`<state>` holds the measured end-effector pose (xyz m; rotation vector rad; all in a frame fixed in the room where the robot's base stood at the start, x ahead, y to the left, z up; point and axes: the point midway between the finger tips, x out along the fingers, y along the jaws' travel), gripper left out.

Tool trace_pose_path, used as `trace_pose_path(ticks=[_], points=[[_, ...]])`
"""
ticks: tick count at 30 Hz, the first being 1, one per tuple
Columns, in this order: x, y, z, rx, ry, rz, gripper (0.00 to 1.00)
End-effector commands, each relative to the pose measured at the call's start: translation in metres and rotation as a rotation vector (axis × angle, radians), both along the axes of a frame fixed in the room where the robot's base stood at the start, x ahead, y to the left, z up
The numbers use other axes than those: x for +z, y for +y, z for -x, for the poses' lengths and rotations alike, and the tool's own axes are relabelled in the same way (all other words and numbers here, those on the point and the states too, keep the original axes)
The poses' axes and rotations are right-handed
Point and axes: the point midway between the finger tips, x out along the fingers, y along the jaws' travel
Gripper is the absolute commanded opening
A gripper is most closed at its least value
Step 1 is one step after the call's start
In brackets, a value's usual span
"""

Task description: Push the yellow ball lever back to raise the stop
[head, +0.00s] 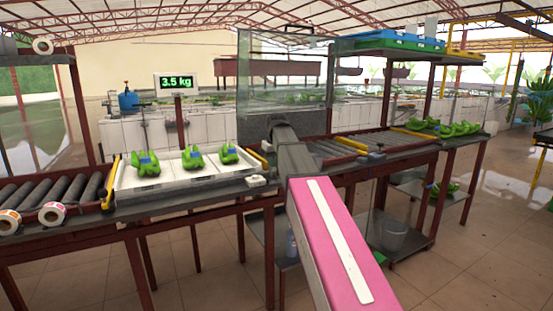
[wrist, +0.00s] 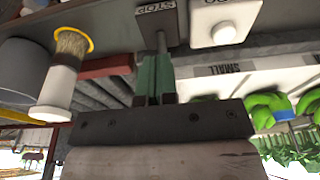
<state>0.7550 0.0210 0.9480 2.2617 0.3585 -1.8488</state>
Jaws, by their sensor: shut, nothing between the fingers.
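In the wrist view my gripper (wrist: 155,62) shows shut, its green fingers pressed together with nothing between them. A thin metal lever rod (wrist: 161,42) runs from a dark block marked STOP (wrist: 155,20) down to behind or beside the fingertips. I cannot tell whether they touch. The yellow ball is not visible in either view; the fingers may hide it. The raised or lowered state of the stop cannot be seen. In the head view my arm reaches forward to the bench, and it hides the fingers and the lever.
A white box with a round button (wrist: 226,32) is right of the STOP block. The white scale tray (head: 185,180) holds green bananas. Rollers (head: 50,195) lie at the left and a glass-sided tank (head: 285,75) behind.

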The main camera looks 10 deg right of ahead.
Motion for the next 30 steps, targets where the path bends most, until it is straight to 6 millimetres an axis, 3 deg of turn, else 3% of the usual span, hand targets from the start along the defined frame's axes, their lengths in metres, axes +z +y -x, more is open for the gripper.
trace_pose_path(ticks=[30], points=[[0.097, 0.000, -0.001, -0.001, 0.000, 0.000, 0.00]])
